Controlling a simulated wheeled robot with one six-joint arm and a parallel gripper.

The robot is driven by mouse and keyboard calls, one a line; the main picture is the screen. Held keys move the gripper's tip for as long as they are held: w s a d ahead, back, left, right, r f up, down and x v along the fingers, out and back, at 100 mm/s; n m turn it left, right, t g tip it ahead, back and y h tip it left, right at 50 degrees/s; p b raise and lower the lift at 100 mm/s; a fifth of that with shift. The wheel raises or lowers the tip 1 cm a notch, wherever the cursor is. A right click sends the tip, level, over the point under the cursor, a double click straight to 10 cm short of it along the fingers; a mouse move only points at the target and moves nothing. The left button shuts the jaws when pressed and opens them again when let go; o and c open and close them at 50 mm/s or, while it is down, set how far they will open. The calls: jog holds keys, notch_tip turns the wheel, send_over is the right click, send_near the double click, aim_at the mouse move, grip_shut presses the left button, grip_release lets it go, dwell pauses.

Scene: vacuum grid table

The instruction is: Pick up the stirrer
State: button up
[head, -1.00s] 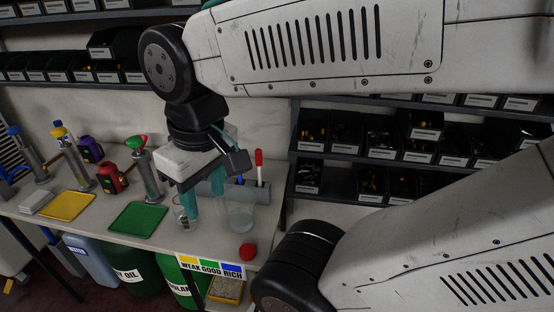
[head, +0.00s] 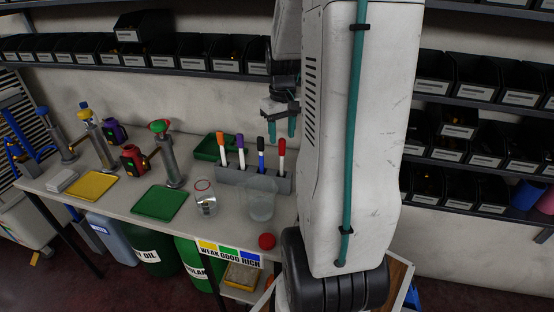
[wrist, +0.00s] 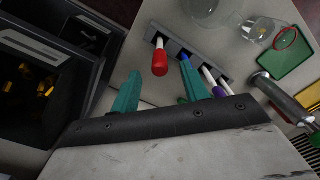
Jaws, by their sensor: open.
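A thin red ring (head: 204,185) shows at the mouth of a small glass (head: 206,203) on the table. It looks like the top of the stirrer; its shaft is hard to make out. In the wrist view, the red ring (wrist: 286,38) lies at the upper right, by the small glass (wrist: 257,32). My gripper (head: 281,130) is open and empty, raised above the right end of the marker rack, behind and to the right of the glass. In the wrist view, its teal fingers (wrist: 160,78) stand apart, with a red-capped marker (wrist: 160,58) seen between them.
A grey rack (head: 252,182) holds several upright markers behind the glasses. A larger clear glass (head: 261,205) stands right of the small one, with a red ball (head: 267,241) in front. A green tray (head: 159,203) and a yellow tray (head: 92,186) lie left. Bins line the wall shelves.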

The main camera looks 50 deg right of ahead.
aim_at(282, 154)
notch_tip(282, 154, down, 7)
jog(key=shift+s+f, duration=0.1)
jog(key=shift+f, duration=0.1)
dwell(0.3)
grip_shut()
